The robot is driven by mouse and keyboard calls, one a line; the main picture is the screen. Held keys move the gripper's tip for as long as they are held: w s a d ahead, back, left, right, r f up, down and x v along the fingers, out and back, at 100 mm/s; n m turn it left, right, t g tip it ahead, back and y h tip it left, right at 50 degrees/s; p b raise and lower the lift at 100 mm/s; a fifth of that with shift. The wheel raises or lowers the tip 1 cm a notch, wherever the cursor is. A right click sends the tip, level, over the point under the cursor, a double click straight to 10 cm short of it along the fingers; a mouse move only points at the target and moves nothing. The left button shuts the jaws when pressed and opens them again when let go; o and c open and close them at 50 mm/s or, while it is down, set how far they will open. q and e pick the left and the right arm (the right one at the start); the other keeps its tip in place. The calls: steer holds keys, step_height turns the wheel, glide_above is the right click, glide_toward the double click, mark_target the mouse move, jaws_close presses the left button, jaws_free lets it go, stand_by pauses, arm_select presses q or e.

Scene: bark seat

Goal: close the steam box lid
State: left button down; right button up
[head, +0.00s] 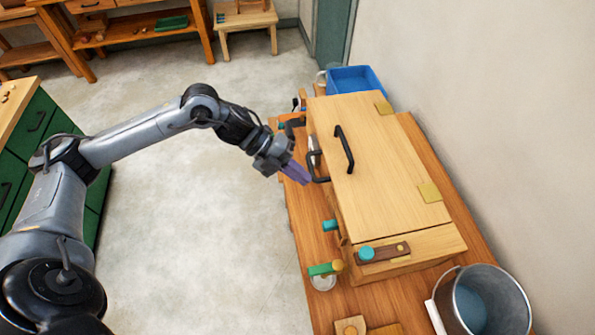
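The steam box (415,248) is a long pale wooden box on the workbench. Its lid (385,165) appears to lie flat on top, with brass hinge plates along the right side and a black bar handle (344,149) near the left edge. Another black handle (318,170) shows at the box's left side. My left gripper (297,172), with purple fingers, is just left of that side handle, below the lid's top. Whether it touches the handle and whether its fingers are apart cannot be told. My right gripper is out of view.
A metal bucket (478,302) stands at the near right of the bench (312,240). A blue bin (355,79) is at the far end. The wall is close on the right; open floor lies left.

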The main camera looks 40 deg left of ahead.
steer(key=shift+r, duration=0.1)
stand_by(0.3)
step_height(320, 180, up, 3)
steer(key=p, duration=0.3)
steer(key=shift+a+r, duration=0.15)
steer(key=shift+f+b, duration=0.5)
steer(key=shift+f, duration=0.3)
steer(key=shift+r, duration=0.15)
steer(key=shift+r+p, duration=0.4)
steer(key=shift+p, duration=0.1)
arm_select(q)
steer(key=v, duration=1.3)
steer(key=shift+s, duration=0.15)
